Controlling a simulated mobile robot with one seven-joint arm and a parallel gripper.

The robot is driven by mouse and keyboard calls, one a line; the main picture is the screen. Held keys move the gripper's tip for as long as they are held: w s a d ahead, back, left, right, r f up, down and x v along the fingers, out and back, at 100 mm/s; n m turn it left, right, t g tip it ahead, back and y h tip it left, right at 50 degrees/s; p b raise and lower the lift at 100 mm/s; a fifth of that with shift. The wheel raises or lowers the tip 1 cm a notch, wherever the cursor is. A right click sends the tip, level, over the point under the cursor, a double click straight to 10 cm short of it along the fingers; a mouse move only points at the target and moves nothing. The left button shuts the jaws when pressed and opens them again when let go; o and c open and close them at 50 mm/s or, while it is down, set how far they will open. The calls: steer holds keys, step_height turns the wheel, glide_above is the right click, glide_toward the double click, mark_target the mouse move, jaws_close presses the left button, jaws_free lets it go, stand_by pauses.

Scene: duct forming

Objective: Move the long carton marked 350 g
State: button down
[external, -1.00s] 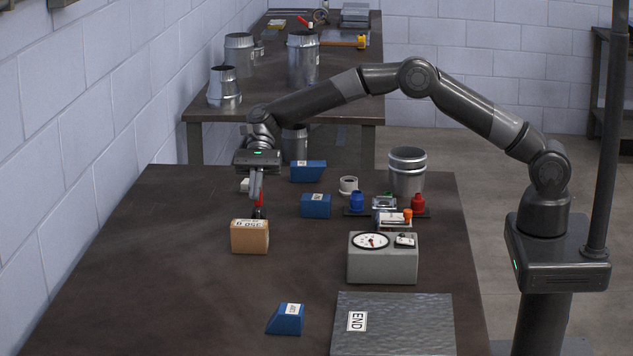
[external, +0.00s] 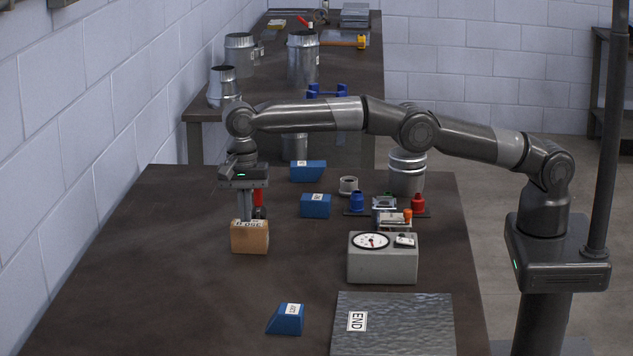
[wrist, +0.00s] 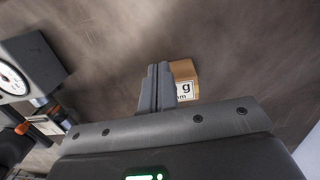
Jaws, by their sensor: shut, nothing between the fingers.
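The brown carton (external: 249,239) with a white label on top stands upright on the dark table, left of the grey gauge box. The label's writing is hard to read in the external view. The carton also shows in the wrist view (wrist: 184,70), partly hidden behind my fingers, with a "g" on its label. My gripper (external: 245,216) points down just above and behind the carton's top. Its fingers (wrist: 156,72) are shut together with nothing between them. I cannot tell whether the fingertips touch the carton.
A gauge box (external: 382,260) and a metal sheet marked END (external: 410,325) lie to the right. Blue wedge blocks (external: 316,206) and a red item (external: 259,200) are near the gripper. The table's left and front left are clear.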

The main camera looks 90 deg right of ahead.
mark_target(251, 225)
steer(key=shift+h, duration=0.4)
steer(key=f, duration=0.6)
steer(key=a+f, duration=0.1)
steer(key=f, duration=0.2)
steer(key=shift+s+f, duration=0.15)
steer(key=shift+f, duration=0.25)
steer(key=shift+d+r, duration=0.2)
steer(key=shift+d, duration=1.6)
steer(key=shift+d, duration=0.1)
steer(key=shift+d, duration=1.35)
